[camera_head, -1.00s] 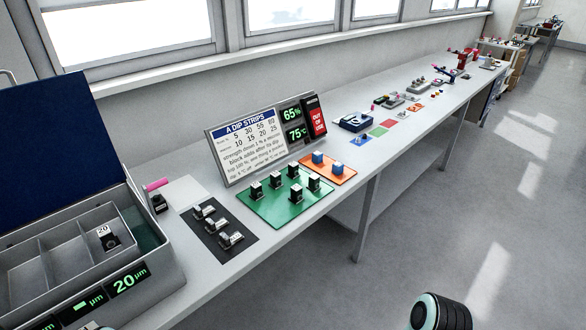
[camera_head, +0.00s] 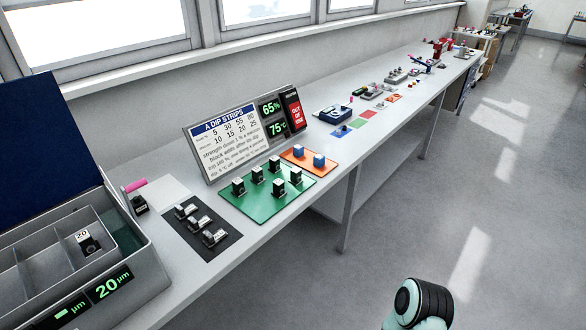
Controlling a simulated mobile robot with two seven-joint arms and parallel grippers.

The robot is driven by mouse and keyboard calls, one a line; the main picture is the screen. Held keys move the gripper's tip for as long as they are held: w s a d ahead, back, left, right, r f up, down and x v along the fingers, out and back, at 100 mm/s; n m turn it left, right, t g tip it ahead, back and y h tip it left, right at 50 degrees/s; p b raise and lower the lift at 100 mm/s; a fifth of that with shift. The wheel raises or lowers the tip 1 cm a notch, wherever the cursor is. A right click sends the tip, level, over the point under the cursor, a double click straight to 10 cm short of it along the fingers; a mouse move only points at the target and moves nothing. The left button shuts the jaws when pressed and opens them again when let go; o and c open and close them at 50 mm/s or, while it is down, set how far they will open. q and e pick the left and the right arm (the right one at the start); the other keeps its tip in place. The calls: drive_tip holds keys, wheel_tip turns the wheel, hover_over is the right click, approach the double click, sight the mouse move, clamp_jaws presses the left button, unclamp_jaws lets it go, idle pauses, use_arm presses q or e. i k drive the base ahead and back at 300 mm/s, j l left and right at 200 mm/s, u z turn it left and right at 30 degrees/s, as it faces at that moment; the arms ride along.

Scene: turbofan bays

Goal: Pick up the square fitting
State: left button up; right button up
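I cannot tell for sure which thing is the square fitting. Several small dark blocks with pale tops (camera_head: 257,174) stand upright on a green mat (camera_head: 262,211) on the bench. Two blue-topped blocks (camera_head: 298,151) stand on an orange mat (camera_head: 317,169) behind it. Three dark and silver pieces (camera_head: 199,223) lie on a black mat (camera_head: 208,254) to the left. Smaller items farther along the bench are too small to make out. Neither gripper is in view; only a black and pale green part of my arm shows at the bottom right.
A grey compartment box (camera_head: 150,262) with an open blue lid (camera_head: 45,150) stands at the left, holding a block marked 20 (camera_head: 87,241). A sign (camera_head: 230,144) stands behind the mats. Coloured squares (camera_head: 354,123) lie farther along the bench. The floor (camera_head: 480,220) at right is clear.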

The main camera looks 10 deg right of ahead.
sight(239, 189)
drive_tip(key=i+l, duration=0.2)
drive_tip(key=l, duration=0.15)
drive_tip(key=i+l, duration=0.15)
drive_tip(key=l, duration=0.15)
drive_tip(key=i+l, duration=0.2)
drive_tip(key=l, duration=0.15)
drive_tip(key=i+l+u, duration=0.2)
drive_tip(key=l+u, duration=0.2)
drive_tip(key=i+l+u, duration=0.2)
drive_tip(key=l, duration=0.2)
drive_tip(key=k, duration=0.1)
